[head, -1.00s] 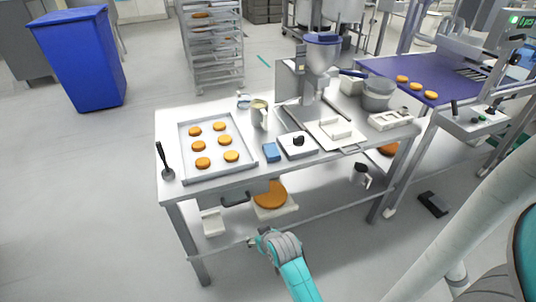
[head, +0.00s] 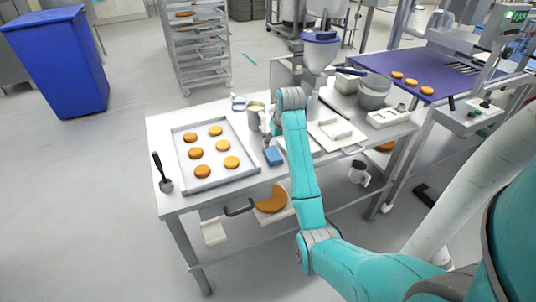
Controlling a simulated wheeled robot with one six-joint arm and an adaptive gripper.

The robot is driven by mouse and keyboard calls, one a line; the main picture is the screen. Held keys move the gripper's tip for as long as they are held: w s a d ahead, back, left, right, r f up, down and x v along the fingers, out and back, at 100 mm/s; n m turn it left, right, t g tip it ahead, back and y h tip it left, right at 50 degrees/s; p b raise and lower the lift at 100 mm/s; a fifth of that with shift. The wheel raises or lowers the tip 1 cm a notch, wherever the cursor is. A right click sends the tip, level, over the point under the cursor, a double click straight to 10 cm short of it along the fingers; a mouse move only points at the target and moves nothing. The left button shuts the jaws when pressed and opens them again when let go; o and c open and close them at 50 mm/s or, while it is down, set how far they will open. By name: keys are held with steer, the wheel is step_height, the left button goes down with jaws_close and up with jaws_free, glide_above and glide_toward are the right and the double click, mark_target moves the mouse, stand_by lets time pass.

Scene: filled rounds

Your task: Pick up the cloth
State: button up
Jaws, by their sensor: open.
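The cloth looks like a small folded blue piece (head: 273,157). It lies flat on the steel table (head: 190,203), just right of the tray. My arm reaches over the table from the front right. My gripper (head: 267,139) points down at the end of it, just behind and above the blue cloth. It is small and partly hidden by my wrist, but it is open, with nothing seen in it. The cloth appears free and apart from the fingers, though the exact gap is hard to tell.
A tray (head: 178,156) of several orange-brown rounds is left of the cloth, with a dark-handled spatula (head: 162,172) beside it. A jug (head: 254,116) stands close behind my gripper. A filling machine (head: 319,53) and white board (head: 337,133) are right. A purple conveyor (head: 425,68) stands beyond.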

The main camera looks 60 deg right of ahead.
glide_above(273, 153)
steer(key=s+a, duration=0.2)
steer(key=f, duration=0.4)
steer(key=shift+d+f, duration=0.2)
steer(key=shift+f, duration=0.15)
steer(key=x, duration=0.4)
steer(key=shift+w+d+r, duration=0.15)
steer(key=shift+w+r, duration=0.05)
steer(key=shift+w, duration=0.05)
steer(key=shift+w+d+f, duration=0.2)
steer(key=shift+w+f, duration=0.05)
steer(key=shift+f, duration=0.4)
steer(key=shift+f, duration=0.25)
steer(key=shift+c, duration=0.3)
steer(key=c, duration=0.7)
